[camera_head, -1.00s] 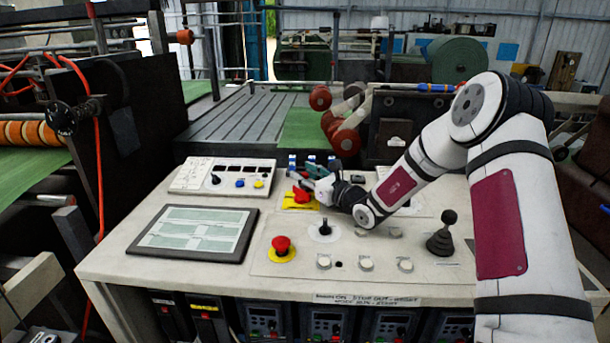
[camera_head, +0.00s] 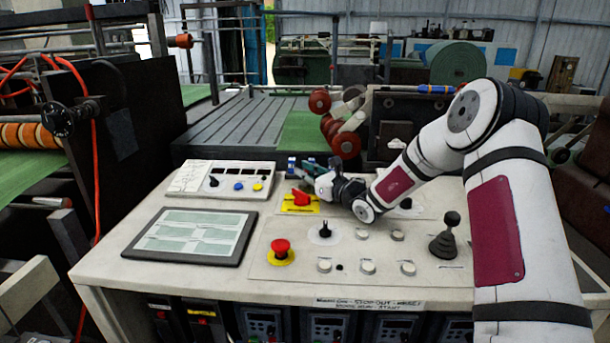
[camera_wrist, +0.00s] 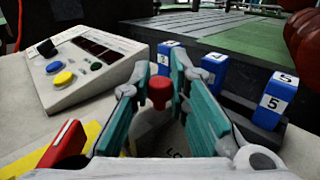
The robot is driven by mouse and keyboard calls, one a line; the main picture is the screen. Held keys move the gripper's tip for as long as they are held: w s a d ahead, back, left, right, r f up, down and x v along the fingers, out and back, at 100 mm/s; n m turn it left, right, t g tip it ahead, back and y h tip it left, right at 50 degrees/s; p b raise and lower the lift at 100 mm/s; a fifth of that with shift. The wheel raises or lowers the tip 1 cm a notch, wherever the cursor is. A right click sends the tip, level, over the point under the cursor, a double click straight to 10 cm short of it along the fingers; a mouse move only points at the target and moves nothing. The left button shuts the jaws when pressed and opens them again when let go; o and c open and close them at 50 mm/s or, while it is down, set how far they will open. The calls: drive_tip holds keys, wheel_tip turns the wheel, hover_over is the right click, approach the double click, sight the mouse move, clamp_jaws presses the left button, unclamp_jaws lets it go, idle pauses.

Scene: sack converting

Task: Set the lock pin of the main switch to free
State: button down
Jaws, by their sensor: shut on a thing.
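The main switch is a red rotary handle (camera_head: 301,197) on a yellow plate (camera_head: 289,208), near the back of the console. In the wrist view its red handle (camera_wrist: 62,150) and yellow plate (camera_wrist: 85,137) show at the lower left. The lock pin is a small red knob (camera_wrist: 159,92) in the wrist view, standing between the teal finger pads. My gripper (camera_wrist: 158,95) is shut on this knob, one pad on each side. In the head view my gripper (camera_head: 312,172) reaches in from the right behind the red handle, and the pin is hidden there.
Blue-and-white numbered blocks (camera_wrist: 274,101) stand in a dark holder close to the right finger. A sloped control box (camera_head: 220,180) stands left of my gripper. A tablet (camera_head: 192,236), a red mushroom button (camera_head: 281,246) and a black joystick (camera_head: 445,238) occupy the console.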

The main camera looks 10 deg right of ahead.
drive_tip(key=c, duration=1.5)
unclamp_jaws()
drive_tip(key=shift+w+d, duration=0.1)
drive_tip(key=shift+w, duration=0.1)
drive_tip(key=v, duration=1.2)
